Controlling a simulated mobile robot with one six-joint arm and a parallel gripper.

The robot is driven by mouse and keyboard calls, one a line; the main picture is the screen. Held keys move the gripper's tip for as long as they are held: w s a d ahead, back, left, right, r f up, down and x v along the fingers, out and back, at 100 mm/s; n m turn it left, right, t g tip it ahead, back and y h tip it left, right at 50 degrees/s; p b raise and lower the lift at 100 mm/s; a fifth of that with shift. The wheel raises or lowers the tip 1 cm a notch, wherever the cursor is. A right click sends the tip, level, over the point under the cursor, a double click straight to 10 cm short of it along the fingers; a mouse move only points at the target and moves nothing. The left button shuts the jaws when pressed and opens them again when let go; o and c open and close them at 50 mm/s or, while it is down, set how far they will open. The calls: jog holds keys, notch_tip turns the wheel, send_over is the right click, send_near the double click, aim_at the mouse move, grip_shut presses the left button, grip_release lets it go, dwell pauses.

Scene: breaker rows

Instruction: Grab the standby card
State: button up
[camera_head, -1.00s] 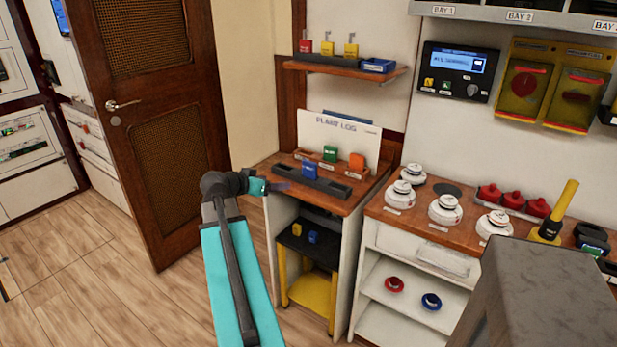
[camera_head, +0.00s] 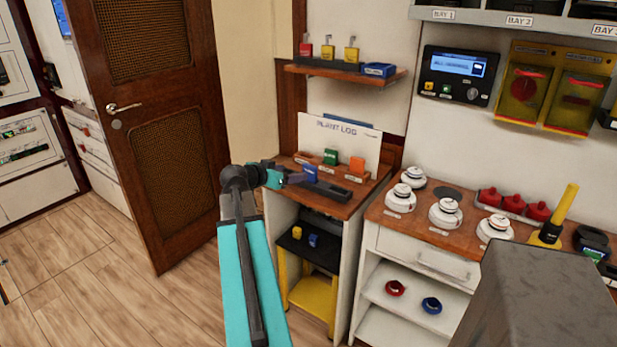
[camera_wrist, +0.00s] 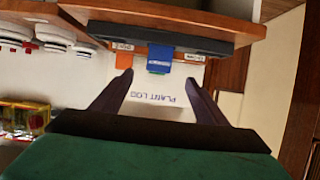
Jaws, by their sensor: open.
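A blue card (camera_head: 309,172) stands upright in a dark slotted tray (camera_head: 335,190) on the wooden desk top. Behind it, a green card (camera_head: 330,157) and an orange card (camera_head: 357,164) stand in a wooden rack. Card lettering is too small to read, so I cannot tell which is the standby card. My gripper (camera_head: 291,179) is open and empty, just left of the blue card. In the wrist view, which looks upside down, the blue card (camera_wrist: 160,58) lies between and beyond the spread fingers (camera_wrist: 159,78). The orange card (camera_wrist: 126,60) is to its left.
A white "PLANT LOG" board (camera_head: 340,130) stands behind the rack. A wooden shelf (camera_head: 345,73) with padlock-like items hangs above. White detectors (camera_head: 445,212) sit on the counter to the right. A brown door (camera_head: 160,150) is at left, with open floor before it.

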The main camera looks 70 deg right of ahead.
send_near(308, 170)
jog(key=shift+p+x, duration=0.35)
jog(key=shift+x, duration=1.15)
jog(key=shift+f, duration=0.1)
jog(key=shift+s, duration=0.1)
jog(key=shift+p+x, duration=0.95)
jog(key=shift+x, duration=1.6)
jog(key=c, duration=1.2)
jog(key=shift+o, duration=0.2)
